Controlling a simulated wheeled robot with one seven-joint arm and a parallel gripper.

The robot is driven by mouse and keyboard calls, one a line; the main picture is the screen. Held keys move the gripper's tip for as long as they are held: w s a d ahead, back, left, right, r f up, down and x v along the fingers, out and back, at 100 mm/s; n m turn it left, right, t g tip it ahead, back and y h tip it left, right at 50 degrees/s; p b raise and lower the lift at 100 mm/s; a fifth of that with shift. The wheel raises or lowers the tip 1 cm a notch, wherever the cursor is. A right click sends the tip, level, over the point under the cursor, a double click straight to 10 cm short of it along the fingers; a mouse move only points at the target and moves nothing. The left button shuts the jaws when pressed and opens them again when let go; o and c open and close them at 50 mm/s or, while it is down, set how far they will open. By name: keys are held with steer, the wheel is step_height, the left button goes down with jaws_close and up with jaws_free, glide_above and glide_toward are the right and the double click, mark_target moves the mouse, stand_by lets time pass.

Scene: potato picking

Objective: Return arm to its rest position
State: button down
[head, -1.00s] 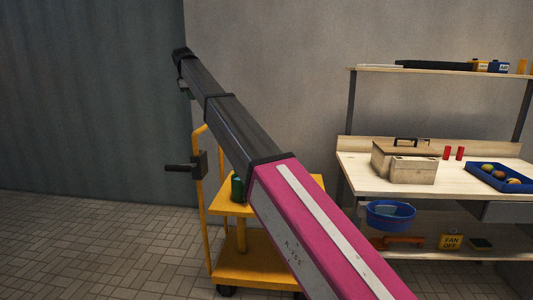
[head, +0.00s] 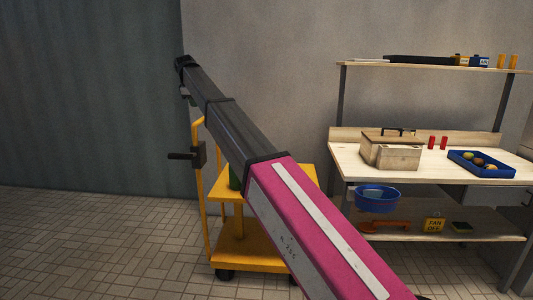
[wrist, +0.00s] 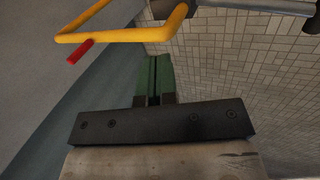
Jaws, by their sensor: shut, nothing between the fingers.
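My arm (head: 290,205) reaches from the lower right up to the upper left in the head view, with a magenta link and dark links beyond it. In the wrist view my gripper (wrist: 154,62) has its two green fingers together, with only a thin dark seam and nothing between them. The fingers point away from the camera, below a yellow bar (wrist: 115,36) and apart from it as far as I can see. My gripper cannot be made out clearly in the head view.
A yellow cart (head: 240,252) with a green item (head: 235,178) stands behind my arm. At right, a workbench (head: 345,160) holds a wooden box (head: 398,158), red items and a blue tray (head: 487,170) of potatoes. Floor at left is clear.

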steer(key=s+d+f+m+g, duration=0.1)
steer(key=s+d+f+m, duration=0.35)
steer(key=d+f, duration=1.1)
steer(key=s+d+f+m+g, duration=0.1)
steer(key=s+d+f+m, duration=0.3)
steer(key=d+f, duration=1.15)
steer(key=s+d+f+m+g, duration=0.1)
steer(key=s+d+f+m, duration=0.1)
steer(key=s+d+f, duration=0.4)
steer(key=s+d+f+m, duration=0.3)
steer(key=s+d+f, duration=0.4)
steer(key=s+f, duration=0.3)
steer(key=s+d+f+m+g, duration=0.1)
steer(key=s+d+f+m, duration=0.1)
steer(key=s+d+f, duration=0.5)
steer(key=s+f, duration=0.1)
steer(key=s, duration=0.4)
steer(key=shift+s+f+m+g+y, duration=0.15)
steer(key=shift+s+m+g+y, duration=0.15)
steer(key=shift+s+m, duration=0.1)
steer(key=shift+d, duration=0.1)
